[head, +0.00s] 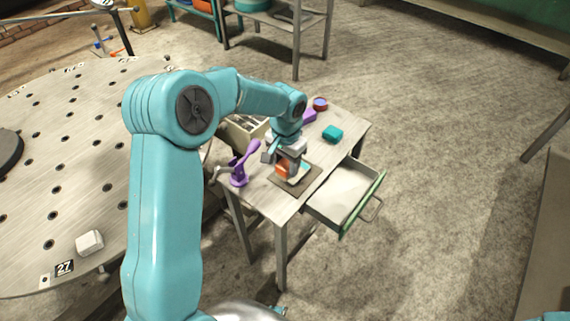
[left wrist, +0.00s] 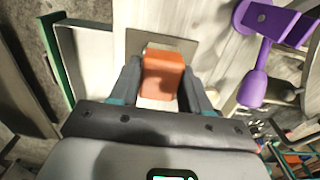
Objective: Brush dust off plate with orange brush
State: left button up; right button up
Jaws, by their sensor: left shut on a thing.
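The orange brush (head: 283,169) is held in my left gripper (head: 281,160), whose jaws are shut on it above the small table. In the left wrist view the orange brush (left wrist: 163,75) sits between the two fingers (left wrist: 162,88). The dark square plate (head: 309,181) lies flat on the table under the brush; it also shows in the left wrist view (left wrist: 190,46). A pale patch shows on the plate beside the brush. Whether the bristles touch the plate is hidden, and I cannot make out the dust clearly. My right gripper is out of view.
A purple stand (head: 239,176) is left of the plate, near the small table's edge. An open drawer (head: 342,192) with a green front juts out right. A large perforated round table (head: 70,190) is left.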

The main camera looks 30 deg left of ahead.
pick_arm(q)
jog(key=shift+w+r+p, duration=0.1)
jog(key=shift+r+p, duration=0.4)
jog(key=shift+r, duration=0.45)
jog(key=shift+r+p, duration=0.5)
jog(key=shift+r, duration=0.65)
jog(key=shift+f, duration=0.1)
